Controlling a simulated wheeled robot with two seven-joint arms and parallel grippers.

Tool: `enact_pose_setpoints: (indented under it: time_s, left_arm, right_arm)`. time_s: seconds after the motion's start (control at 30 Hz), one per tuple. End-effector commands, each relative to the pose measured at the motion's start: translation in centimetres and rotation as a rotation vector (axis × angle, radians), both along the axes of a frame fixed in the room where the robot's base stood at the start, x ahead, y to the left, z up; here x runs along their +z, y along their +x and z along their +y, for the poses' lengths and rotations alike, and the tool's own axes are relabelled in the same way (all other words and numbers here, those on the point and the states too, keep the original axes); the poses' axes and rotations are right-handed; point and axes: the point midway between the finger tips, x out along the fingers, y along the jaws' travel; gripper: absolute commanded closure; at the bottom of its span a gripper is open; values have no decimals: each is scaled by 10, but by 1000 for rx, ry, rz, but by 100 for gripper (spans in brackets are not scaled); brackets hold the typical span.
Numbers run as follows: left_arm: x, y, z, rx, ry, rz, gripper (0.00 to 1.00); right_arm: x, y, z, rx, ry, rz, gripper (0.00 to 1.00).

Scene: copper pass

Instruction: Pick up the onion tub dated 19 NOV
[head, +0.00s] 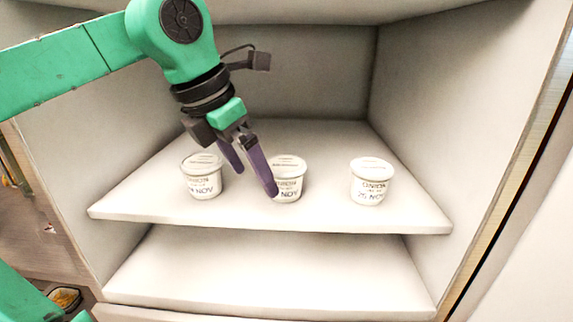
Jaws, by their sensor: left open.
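Three white lidded onion tubs stand upright in a row on the upper shelf. The left tub (201,178) has a date ending in 4 NOV, its first digit unclear. The middle tub (291,180) shows NOV, but the number before it is hidden behind a finger. The right tub (372,182) seems to read 25 or 26 NOV. My left gripper (254,180) is open and empty, pointing down. One finger overlaps the left side of the middle tub; the other is over the gap beside the left tub. Contact cannot be told. My right gripper is not in view.
The shelf (330,218) is pale, with side walls and a back wall around it. A lower shelf (270,275) below it looks empty. There is clear room between the middle and right tubs. A small container (64,298) with yellowish contents shows at lower left.

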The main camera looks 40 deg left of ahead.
Motion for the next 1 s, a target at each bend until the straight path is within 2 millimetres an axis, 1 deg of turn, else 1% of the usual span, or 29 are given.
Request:
enact_pose_setpoints:
  time_s: [0.03, 0.13, 0.27, 0.33, 0.37, 0.4, 0.5, 0.7, 0.73, 0.77, 0.8, 0.87, 0.9, 0.93, 1.0]
  left_arm:
    - [3, 7, -1, 1, 0, 6, 0]
    - [2, 18, -2, 1, -1, 3, 0]
    - [3, 38, -5, 2, 0, 5, 0]
    - [3, 53, -7, 2, 1, 5, 0]
    - [-3, 57, -7, 1, 0, 6, 0]
    - [-14, 59, -8, -1, -1, 5, 0]
    - [-26, 64, -9, 1, -1, 0, 0]
    - [-28, 65, -9, 1, -2, -2, 0]
    - [-28, 65, -9, 1, -2, -2, 4]
    - [-28, 65, -9, 1, -2, -2, 15]
    - [-28, 65, -9, 1, -2, -2, 31]
    - [-28, 65, -9, 1, -2, -2, 54]
    - [-28, 65, -9, 1, -2, -2, 69]
    - [-27, 65, -9, 1, -2, -3, 75]
    - [-27, 65, -9, 1, -2, -3, 75]
  right_arm:
    - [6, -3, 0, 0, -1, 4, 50]
    - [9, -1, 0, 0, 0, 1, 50]
    - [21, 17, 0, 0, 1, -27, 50]
    - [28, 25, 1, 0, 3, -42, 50]
    - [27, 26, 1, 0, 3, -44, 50]
    - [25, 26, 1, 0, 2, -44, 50]
    - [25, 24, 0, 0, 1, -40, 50]
    - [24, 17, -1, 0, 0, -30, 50]
    - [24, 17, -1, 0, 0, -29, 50]
    - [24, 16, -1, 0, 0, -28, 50]
    - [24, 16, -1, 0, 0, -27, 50]
    - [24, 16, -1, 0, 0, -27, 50]
    - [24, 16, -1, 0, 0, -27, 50]
    - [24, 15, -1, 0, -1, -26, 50]
    - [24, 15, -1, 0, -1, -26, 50]
